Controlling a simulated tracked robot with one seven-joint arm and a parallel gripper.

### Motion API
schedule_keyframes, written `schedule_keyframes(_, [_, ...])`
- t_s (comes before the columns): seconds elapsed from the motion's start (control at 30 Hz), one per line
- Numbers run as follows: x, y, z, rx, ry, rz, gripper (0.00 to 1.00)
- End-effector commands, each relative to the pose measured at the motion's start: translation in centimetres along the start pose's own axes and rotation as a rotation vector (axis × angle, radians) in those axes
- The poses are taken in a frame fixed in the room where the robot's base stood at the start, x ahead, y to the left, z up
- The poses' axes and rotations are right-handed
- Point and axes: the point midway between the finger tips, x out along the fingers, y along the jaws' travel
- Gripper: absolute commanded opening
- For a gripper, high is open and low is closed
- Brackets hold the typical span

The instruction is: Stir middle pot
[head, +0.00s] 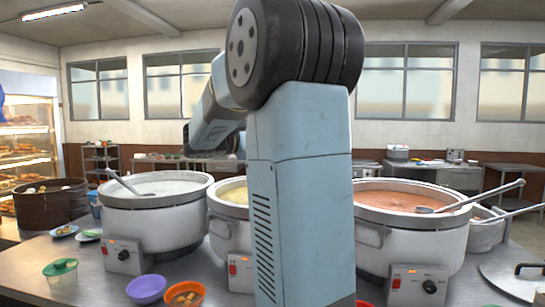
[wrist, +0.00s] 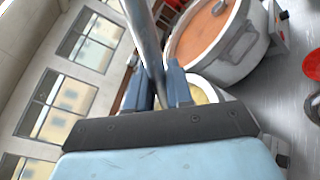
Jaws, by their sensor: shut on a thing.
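The middle pot (head: 222,228) is a white electric stockpot with yellowish congee (head: 238,195). My arm hides its right part in the head view. In the wrist view its rim and yellow contents (wrist: 205,93) show just beyond my fingers. My gripper (wrist: 165,88) is shut on a metal ladle handle (wrist: 146,40), which runs up between the fingers. The ladle's bowl end is hidden, so I cannot tell whether it is in the congee. My gripper is hidden behind my arm in the head view.
The left pot (head: 150,215) holds white congee and a ladle (head: 122,182). The right pot (head: 415,240) holds orange-red congee and a ladle (head: 450,205). Purple (head: 146,289) and orange (head: 185,294) bowls sit at the table's front. A lid (head: 515,275) lies at right.

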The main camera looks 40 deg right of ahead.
Motion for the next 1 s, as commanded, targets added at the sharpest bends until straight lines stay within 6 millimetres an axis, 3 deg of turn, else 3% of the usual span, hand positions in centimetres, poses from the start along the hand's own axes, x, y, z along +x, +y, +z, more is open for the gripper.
schedule_keyframes(0.2, [1.7, 5.6, -3.2, -0.071, 0.005, -0.035, 0.00])
schedule_keyframes(0.6, [5.7, 14.1, -9.6, -0.200, 0.040, -0.047, 0.00])
schedule_keyframes(0.8, [7.1, 16.4, -11.7, -0.242, 0.056, -0.038, 0.00])
schedule_keyframes(1.0, [7.6, 16.9, -12.4, -0.256, 0.061, -0.035, 0.00])
